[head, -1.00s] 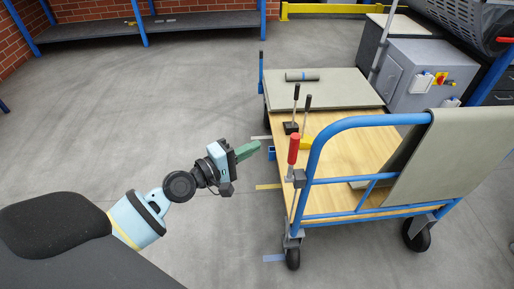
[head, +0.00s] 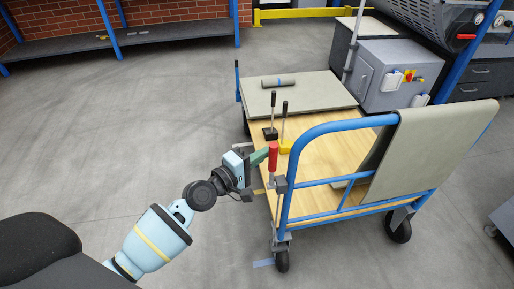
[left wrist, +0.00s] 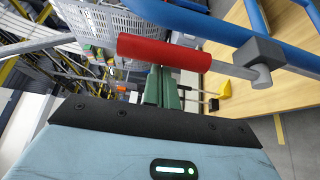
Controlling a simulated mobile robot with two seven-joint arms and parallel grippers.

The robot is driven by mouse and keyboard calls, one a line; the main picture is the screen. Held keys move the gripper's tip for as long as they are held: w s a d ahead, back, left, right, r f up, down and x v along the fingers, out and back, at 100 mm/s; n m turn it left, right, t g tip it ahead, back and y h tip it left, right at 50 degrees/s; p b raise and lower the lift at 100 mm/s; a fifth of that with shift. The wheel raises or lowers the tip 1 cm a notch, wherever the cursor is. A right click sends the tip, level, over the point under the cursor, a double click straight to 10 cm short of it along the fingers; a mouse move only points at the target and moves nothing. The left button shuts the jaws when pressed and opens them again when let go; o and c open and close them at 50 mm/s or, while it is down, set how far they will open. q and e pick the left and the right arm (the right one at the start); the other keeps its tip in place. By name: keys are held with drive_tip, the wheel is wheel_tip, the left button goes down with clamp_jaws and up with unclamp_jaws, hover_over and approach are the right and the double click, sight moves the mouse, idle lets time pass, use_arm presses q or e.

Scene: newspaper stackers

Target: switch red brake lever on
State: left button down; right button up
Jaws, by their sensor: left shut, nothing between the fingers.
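The red brake lever (head: 273,156) stands upright at the near left corner of the blue trolley, on a grey clamp on the frame. It also shows large in the left wrist view (left wrist: 165,52), its metal rod running to a dark grey block. My left gripper (head: 260,157) is shut, its green fingers right beside the red grip on its left side. In the left wrist view the closed fingertips (left wrist: 162,85) lie just behind the red grip as seen by the camera. I cannot tell whether they touch it. My right gripper is not in view.
Floor to the left is clear.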

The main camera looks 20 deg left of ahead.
use_arm(q)
drive_tip(key=shift+s, duration=0.1)
idle(0.3)
